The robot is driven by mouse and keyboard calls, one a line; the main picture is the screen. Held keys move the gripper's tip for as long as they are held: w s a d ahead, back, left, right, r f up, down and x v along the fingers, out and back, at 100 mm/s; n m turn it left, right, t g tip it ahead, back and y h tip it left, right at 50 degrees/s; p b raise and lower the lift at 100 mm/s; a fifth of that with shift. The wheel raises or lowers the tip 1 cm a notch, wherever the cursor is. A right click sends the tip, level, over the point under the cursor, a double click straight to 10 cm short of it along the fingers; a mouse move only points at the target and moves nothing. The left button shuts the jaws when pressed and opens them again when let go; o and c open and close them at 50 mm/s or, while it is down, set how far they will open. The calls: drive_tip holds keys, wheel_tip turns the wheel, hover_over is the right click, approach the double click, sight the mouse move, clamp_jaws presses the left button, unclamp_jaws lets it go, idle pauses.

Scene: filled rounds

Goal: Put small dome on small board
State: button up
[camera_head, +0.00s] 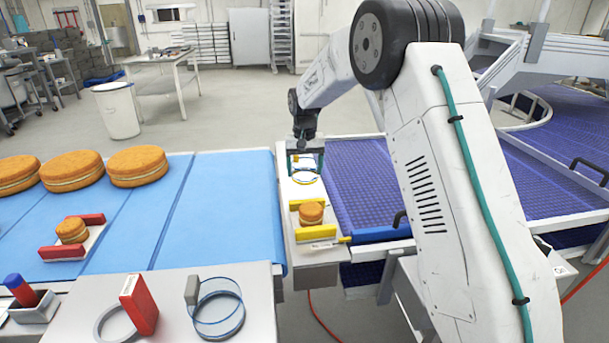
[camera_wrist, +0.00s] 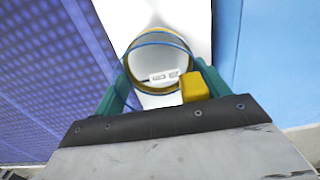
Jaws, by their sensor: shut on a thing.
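My gripper (camera_head: 306,163) is shut on a clear round shell (camera_head: 305,179) with a yellow rim, seemingly the small dome. In the wrist view the shell (camera_wrist: 195,88) has a blue rim and a yellow block, and sits between the green fingers of my gripper (camera_wrist: 160,85). It is over the far part of a narrow white counter (camera_head: 285,183); I cannot tell if it touches. Nearer on that counter is a pale board (camera_head: 316,232) with yellow end bars, perhaps the small board. A small filled round (camera_head: 311,213) stands on it, uncovered, nearer than my gripper.
A red-barred board (camera_head: 88,245) with a small round is on the blue belt (camera_head: 205,210); large rounds (camera_head: 138,166) lie behind it. A red-block ring (camera_head: 115,322) and a grey-block clear ring (camera_head: 220,315) are on the front counter. A purple conveyor (camera_head: 355,185) is at right.

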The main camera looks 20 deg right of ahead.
drive_tip(key=r, duration=0.6)
drive_tip(key=a+r, duration=0.1)
drive_tip(key=r, duration=0.2)
drive_tip(key=shift+s+r, duration=0.2)
drive_tip(key=shift+r, duration=0.2)
drive_tip(key=s+a+r, duration=0.2)
drive_tip(key=s+r, duration=0.1)
hover_over(311, 205)
drive_tip(key=shift+w+f+n, duration=0.1)
drive_tip(key=shift+f+n, duration=0.2)
drive_tip(key=shift+f, duration=0.25)
drive_tip(key=shift+f, duration=0.15)
drive_tip(key=shift+f, duration=6.5)
drive_tip(key=shift+f, duration=0.2)
